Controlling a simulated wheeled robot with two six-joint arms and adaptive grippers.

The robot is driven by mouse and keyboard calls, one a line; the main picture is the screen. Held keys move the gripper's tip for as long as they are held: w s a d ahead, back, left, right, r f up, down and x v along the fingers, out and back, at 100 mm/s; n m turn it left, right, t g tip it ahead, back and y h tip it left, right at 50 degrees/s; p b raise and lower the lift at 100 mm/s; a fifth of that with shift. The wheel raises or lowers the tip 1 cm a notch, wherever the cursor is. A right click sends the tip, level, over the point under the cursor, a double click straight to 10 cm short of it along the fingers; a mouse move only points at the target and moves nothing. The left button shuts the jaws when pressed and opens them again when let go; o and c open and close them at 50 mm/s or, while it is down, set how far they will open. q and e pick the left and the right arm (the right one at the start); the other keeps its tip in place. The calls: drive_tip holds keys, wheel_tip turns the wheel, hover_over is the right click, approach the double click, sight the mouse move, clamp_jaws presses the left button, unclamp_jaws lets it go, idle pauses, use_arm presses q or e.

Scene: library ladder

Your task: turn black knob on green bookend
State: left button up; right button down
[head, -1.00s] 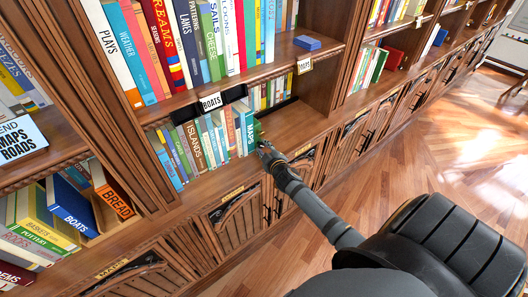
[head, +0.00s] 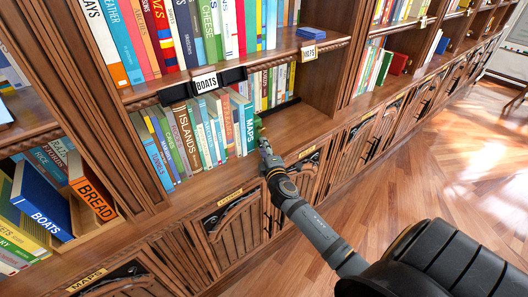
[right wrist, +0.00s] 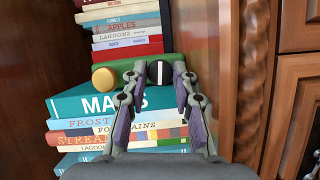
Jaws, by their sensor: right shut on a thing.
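The green bookend (head: 258,126) stands at the right end of a row of books on the shelf, against the teal MAPS book (head: 246,126). It also shows in the right wrist view (right wrist: 122,66) as a green strip. The black knob (right wrist: 155,72) has a white stripe, which looks upright in the wrist view. My right gripper (head: 264,146) reaches the bookend. In the right wrist view its fingers (right wrist: 158,78) sit on either side of the black knob, shut on it. The knob is hidden in the head view. My left gripper is out of view.
A yellow knob (right wrist: 103,78) sits on the bookend just left of my fingers in the wrist view. Bare shelf lies right of the bookend. Cabinet doors (head: 240,235) are below, with open wooden floor (head: 440,180) at right.

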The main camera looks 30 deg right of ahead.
idle(0.5)
drive_tip(key=c, duration=1.1)
unclamp_jaws()
drive_tip(key=shift+f, duration=0.1)
drive_tip(key=shift+s, duration=0.1)
